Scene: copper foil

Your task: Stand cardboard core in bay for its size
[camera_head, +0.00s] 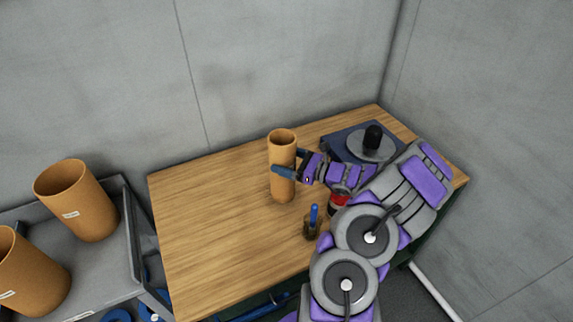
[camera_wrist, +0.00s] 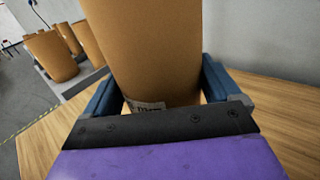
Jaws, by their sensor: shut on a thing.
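A tall, narrow cardboard core (camera_head: 282,157) is upright over the wooden table in the head view. My gripper (camera_head: 290,172) is shut around its middle from the right. In the wrist view the core (camera_wrist: 150,45) fills the centre between the blue fingers (camera_wrist: 215,80), with a small printed label low on its side. Whether its base touches the table is not clear. At the left, a grey rack (camera_head: 122,225) holds two wider cores, one at the back (camera_head: 78,205) and one nearer (camera_head: 28,275). The bay dividers and their sizes cannot be made out.
A dark device with a round plate and black knob (camera_head: 370,143) stands at the table's back right. A small brown bottle with a blue top (camera_head: 312,225) stands near the front. The table's left half (camera_head: 195,225) is clear.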

